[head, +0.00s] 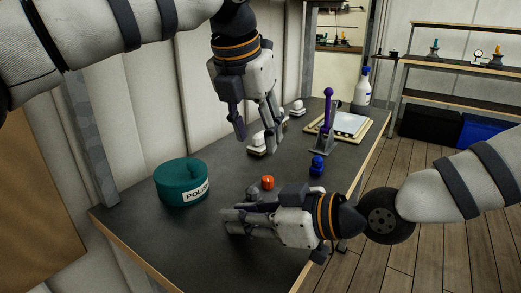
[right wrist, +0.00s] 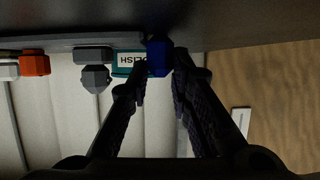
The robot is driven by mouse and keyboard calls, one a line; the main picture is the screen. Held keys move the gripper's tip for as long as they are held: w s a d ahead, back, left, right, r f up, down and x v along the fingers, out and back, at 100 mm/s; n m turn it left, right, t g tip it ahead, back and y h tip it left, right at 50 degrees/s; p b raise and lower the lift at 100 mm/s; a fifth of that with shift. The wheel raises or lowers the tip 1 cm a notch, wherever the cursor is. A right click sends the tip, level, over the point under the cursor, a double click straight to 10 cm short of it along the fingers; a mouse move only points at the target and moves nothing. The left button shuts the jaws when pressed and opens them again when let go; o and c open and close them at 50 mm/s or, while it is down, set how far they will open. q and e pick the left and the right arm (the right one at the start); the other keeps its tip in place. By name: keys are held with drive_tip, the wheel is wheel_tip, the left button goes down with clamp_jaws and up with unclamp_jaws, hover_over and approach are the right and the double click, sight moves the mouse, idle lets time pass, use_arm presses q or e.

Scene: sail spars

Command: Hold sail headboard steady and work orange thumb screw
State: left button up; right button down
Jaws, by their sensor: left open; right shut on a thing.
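The orange thumb screw (head: 267,183) stands up on the table, just beyond my right gripper; it also shows at the left of the right wrist view (right wrist: 35,63). A flat grey strip (right wrist: 80,40), probably the sail headboard, runs along behind it there. A grey knob (head: 253,192) is beside the orange screw. My right gripper (head: 228,222) lies low over the table and hides most of the plate. Its fingertips close around a blue knob (right wrist: 158,57) in the right wrist view. My left gripper (head: 259,140) is open and empty, pointing down above and beyond the orange screw.
A teal polish tub (head: 183,183) stands at the left of the table (head: 150,235). Another blue knob (head: 317,166), a purple-handled tool (head: 327,115), a board (head: 348,125) and a spray bottle (head: 362,87) stand toward the back. White pieces sit behind my left gripper.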

drive_tip(key=c, duration=1.4)
unclamp_jaws()
drive_tip(key=shift+f, duration=0.35)
drive_tip(key=shift+o, duration=0.2)
drive_tip(key=shift+r, duration=0.15)
